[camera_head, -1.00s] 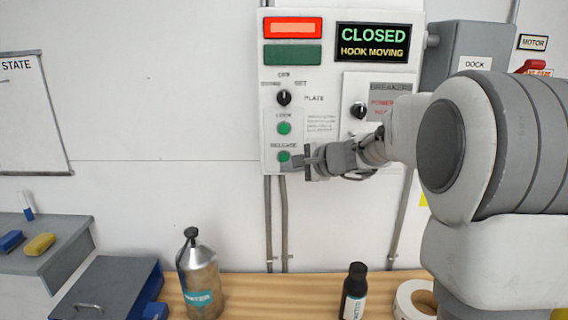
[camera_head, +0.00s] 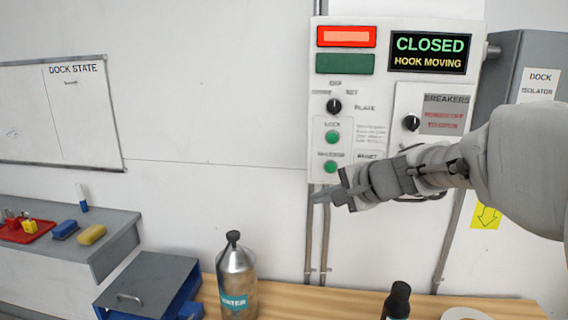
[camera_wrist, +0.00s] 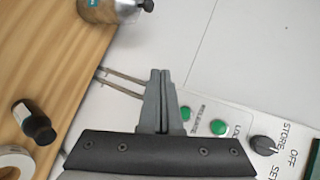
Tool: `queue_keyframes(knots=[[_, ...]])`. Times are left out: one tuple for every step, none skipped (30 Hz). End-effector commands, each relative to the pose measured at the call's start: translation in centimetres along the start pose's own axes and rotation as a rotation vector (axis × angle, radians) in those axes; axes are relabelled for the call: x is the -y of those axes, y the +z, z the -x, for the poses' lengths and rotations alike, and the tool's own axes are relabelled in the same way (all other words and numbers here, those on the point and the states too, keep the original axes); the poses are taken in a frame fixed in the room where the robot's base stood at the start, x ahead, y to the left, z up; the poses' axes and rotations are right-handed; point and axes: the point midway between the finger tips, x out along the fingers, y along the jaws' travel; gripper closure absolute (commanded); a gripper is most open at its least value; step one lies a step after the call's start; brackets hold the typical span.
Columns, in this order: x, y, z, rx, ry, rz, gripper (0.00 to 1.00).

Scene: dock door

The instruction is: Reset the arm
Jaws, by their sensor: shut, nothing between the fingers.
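My gripper (camera_head: 328,198) is shut and empty, just below and in front of the lower green release button (camera_head: 330,167) on the control panel (camera_head: 400,30). In the wrist view my gripper (camera_wrist: 160,74) has its fingers together, with the release button (camera_wrist: 185,113) just beside them. It looks apart from the panel, though the exact gap is hard to tell. The upper green lock button (camera_head: 332,137) and a black knob (camera_head: 334,105) sit above it. The display (camera_head: 430,53) reads "CLOSED, HOOK MOVING", and a red lamp (camera_head: 346,37) is lit.
A wooden bench (camera_head: 290,300) below holds a metal water bottle (camera_head: 237,280), a dark bottle (camera_head: 397,301) and a tape roll (camera_head: 466,314). A whiteboard (camera_head: 60,110) hangs on the wall.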

Motion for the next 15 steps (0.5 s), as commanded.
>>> queue_keyframes(knots=[[-0.8,1.9,1.0,0.011,0.037,0.080,1.00],[-1.4,2.9,1.6,0.018,0.060,0.125,1.00],[-2.2,4.0,2.3,0.026,0.093,0.183,1.00],[-2.9,4.8,2.9,0.031,0.117,0.227,1.00],[-3.6,5.5,3.5,0.036,0.142,0.271,1.00],[-4.6,6.5,4.3,0.043,0.174,0.329,1.00],[-5.3,7.2,4.8,0.048,0.198,0.372,1.00],[-6.1,7.7,5.5,0.051,0.222,0.415,1.00],[-7.2,8.4,6.3,0.055,0.254,0.472,1.00],[-8.0,8.9,6.9,0.058,0.279,0.516,1.00],[-8.8,9.4,7.6,0.060,0.303,0.559,1.00],[-9.9,9.9,8.4,0.063,0.335,0.616,1.00],[-10.6,10.2,9.1,0.063,0.359,0.658,1.00],[-11.5,10.5,9.7,0.065,0.384,0.700,1.00],[-12.6,10.9,10.6,0.066,0.416,0.755,1.00]])
